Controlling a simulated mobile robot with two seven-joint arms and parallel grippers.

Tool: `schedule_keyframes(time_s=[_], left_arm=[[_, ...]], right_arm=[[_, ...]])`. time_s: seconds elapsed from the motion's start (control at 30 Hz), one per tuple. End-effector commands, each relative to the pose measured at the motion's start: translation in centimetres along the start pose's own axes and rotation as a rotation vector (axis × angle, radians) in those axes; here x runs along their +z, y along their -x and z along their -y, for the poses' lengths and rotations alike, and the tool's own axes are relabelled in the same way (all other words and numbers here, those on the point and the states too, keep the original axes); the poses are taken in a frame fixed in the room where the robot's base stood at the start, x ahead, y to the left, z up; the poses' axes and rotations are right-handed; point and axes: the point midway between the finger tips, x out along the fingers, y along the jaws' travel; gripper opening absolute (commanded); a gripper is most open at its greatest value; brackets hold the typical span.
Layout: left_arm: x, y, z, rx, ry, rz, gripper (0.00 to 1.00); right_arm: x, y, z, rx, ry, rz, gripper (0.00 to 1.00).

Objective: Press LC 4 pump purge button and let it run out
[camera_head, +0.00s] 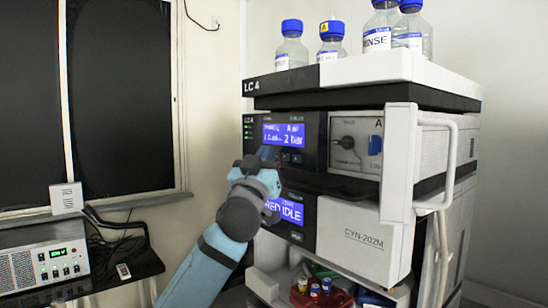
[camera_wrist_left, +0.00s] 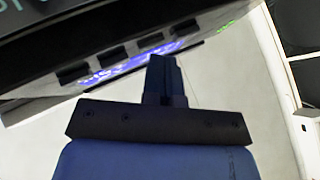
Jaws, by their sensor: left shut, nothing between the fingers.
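The LC 4 stack (camera_head: 362,72) stands on the right side of the head view. Its upper pump module has a lit blue display (camera_head: 283,134) reading about 2 bar. My left gripper (camera_head: 266,153) is shut and empty, in front of the panel just below that display, and hides part of the button row. In the left wrist view, the shut fingers (camera_wrist_left: 163,72) point at a row of several dark buttons (camera_wrist_left: 112,56) under a blue display (camera_wrist_left: 135,64). The fingertips look close to the row; contact cannot be told. My right gripper is not in view.
Bottles with blue caps (camera_head: 291,50) stand on top of the stack. A white bar handle (camera_head: 449,165) juts out at the right. A white instrument (camera_head: 42,266) stands on a dark table at the left.

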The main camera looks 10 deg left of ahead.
Motion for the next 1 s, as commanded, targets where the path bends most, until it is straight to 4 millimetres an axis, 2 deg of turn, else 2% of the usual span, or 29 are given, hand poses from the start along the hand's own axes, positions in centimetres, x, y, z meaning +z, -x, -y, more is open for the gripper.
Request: schedule_keyframes(time_s=[0.37, 0.7, 1.0], left_arm=[[0.0, 0.0, 0.0, 0.0, 0.0, 0.001, 0.0], [-0.7, 1.1, 0.7, 0.0, 0.0, 0.001, 0.0], [-0.7, 1.2, 0.8, 0.0, 0.0, 0.001, 0.0]], right_arm=[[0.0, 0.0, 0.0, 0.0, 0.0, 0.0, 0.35], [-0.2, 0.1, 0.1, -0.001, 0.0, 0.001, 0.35], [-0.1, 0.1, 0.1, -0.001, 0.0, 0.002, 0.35]])
